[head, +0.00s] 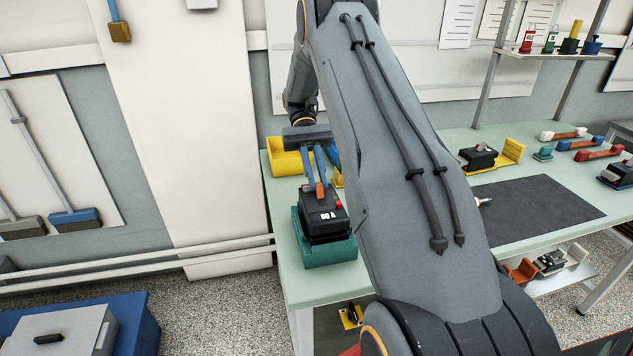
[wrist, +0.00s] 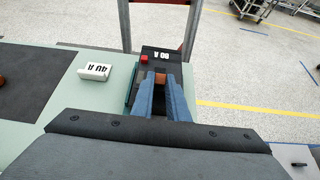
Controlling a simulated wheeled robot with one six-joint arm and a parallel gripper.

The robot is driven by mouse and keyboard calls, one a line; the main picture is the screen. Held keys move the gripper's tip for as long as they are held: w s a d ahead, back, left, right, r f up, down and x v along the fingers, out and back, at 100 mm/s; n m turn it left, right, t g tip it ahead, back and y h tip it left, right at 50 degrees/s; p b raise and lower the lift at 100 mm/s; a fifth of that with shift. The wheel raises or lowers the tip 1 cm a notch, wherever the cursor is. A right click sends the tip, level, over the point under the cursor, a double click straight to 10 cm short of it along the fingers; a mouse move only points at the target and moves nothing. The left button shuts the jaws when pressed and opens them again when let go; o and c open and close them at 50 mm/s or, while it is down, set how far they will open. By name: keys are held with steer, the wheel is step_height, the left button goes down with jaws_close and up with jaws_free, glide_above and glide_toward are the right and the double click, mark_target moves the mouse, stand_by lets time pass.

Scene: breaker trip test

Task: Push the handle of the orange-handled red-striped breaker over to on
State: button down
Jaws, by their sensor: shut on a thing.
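The breaker (head: 322,222) is a black block with a white marking that looks like 80 A and a red button, seated in a teal holder (head: 329,251) at the bench's near left corner. Its orange handle (head: 319,191) stands up from the top; I cannot make out a red stripe. My gripper (head: 319,182) reaches down from behind with two blue fingers shut on the handle. In the wrist view the orange handle (wrist: 160,79) shows between the fingertips of my gripper (wrist: 161,84), with the breaker's black face (wrist: 165,56) beyond. The fingers hide part of the breaker there.
A yellow bin (head: 286,161) stands behind the gripper. A white 40 A block (wrist: 94,71) lies beside the breaker in the wrist view. A dark mat (head: 537,212) lies right of my arm, with several breakers and coloured handles behind. My arm hides the bench's middle.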

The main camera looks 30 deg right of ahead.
stand_by(0.5)
steer(key=c, duration=1.7)
jaws_free()
steer(key=shift+r+b, duration=0.3)
steer(key=shift+r, duration=0.25)
step_height(320, 180, up, 5)
steer(key=p, duration=0.2)
steer(key=shift+f+p, duration=0.2)
steer(key=shift+p, duration=0.2)
step_height(320, 180, up, 4)
steer(key=p, duration=0.9)
steer(key=shift+r, duration=0.1)
